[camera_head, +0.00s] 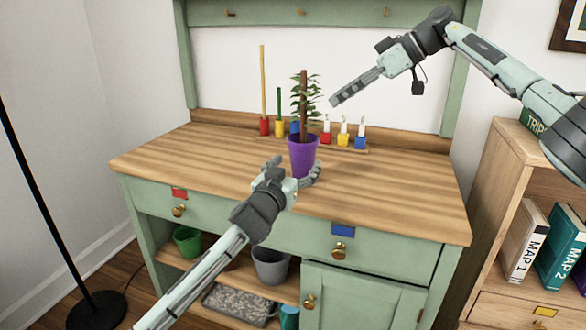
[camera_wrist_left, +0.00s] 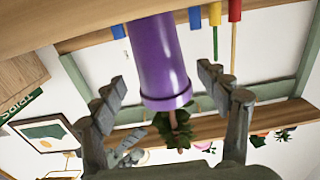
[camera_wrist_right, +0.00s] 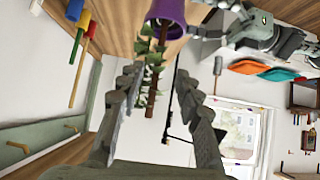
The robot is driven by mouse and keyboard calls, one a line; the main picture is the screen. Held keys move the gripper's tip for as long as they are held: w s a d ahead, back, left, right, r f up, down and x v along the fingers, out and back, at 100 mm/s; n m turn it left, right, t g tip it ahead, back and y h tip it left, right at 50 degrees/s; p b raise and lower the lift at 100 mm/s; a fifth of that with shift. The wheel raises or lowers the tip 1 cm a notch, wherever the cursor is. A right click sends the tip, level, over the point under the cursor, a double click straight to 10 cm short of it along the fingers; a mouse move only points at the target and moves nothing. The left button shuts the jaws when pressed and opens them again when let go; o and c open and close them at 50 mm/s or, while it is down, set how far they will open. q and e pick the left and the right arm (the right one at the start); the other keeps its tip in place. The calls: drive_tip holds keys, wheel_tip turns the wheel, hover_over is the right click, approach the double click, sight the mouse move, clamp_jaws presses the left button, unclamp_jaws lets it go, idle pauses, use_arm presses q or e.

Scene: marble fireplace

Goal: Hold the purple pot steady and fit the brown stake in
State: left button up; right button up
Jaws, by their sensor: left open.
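The purple pot (camera_head: 302,160) stands upright on the wooden worktop, holding a leafy green plant (camera_head: 313,95). The brown stake (camera_head: 304,90) rises upright from the pot among the leaves; its lower end is hidden inside. My left gripper (camera_head: 297,174) is open, low at the front of the pot. In the left wrist view the pot (camera_wrist_left: 160,60) shows between its spread fingers. My right gripper (camera_head: 338,100) is raised to the right of the stake, apart from it. In the right wrist view its fingers (camera_wrist_right: 156,78) are parted, with the stake (camera_wrist_right: 162,38) beyond them.
Coloured holders with sticks (camera_head: 264,125) stand behind the pot at left; more with white tops (camera_head: 343,138) stand at right. The worktop (camera_head: 400,195) is clear on both sides. A bookcase (camera_head: 505,165) stands at right, a lamp pole (camera_head: 40,190) at left.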

use_arm(q)
drive_tip(key=x, duration=0.5)
drive_tip(key=shift+w+d, duration=0.1)
drive_tip(key=shift+w, duration=0.2)
drive_tip(key=shift+c, duration=0.3)
